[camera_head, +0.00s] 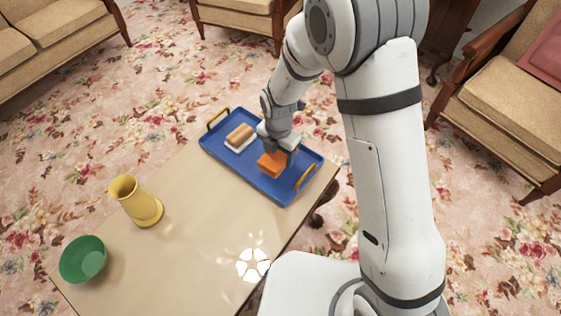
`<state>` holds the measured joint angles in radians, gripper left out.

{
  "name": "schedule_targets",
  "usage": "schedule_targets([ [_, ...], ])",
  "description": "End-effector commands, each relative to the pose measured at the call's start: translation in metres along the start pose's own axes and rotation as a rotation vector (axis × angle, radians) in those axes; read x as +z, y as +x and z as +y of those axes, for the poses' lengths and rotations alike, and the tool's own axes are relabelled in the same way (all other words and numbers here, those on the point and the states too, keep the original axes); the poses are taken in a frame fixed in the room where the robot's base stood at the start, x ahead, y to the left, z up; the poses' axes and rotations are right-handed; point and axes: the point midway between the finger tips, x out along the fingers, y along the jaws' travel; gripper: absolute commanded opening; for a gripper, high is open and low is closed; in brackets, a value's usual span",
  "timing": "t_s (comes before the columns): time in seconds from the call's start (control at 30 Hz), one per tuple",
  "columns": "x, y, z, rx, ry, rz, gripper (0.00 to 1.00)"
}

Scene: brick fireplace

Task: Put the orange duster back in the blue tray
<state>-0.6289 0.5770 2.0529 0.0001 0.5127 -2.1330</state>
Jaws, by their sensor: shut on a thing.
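The orange duster (270,165) is at my gripper (280,154), which is shut on it. The duster is over the blue tray (236,165), inside its outline and right of its middle. I cannot tell whether the duster touches the tray floor. The gripper comes down from above, and its fingers and wrist hide part of the duster. The blue tray lies on the table and has yellow handles at its two ends.
A hot-dog-like item on a white base (240,137) sits in the tray's left part. A yellow vase (136,201) and a green bowl (83,259) stand on the table (190,235). Armchairs stand beyond.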

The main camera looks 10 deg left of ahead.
Motion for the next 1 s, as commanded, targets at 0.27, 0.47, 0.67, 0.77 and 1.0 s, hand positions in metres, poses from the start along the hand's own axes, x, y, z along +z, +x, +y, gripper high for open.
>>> schedule_targets([
  [0.27, 0.002, 0.033, -0.001, -0.001, 0.006, 0.001, 0.4],
  [0.47, 0.003, 0.04, -0.001, 0.001, 0.007, -0.001, 0.4],
  [0.67, 0.003, 0.042, -0.001, 0.001, 0.008, -0.001, 0.4],
  [0.77, 0.003, 0.043, -0.001, 0.001, 0.008, -0.001, 0.65],
  [1.0, 0.003, 0.043, -0.002, 0.001, 0.008, -0.001, 0.83],
])
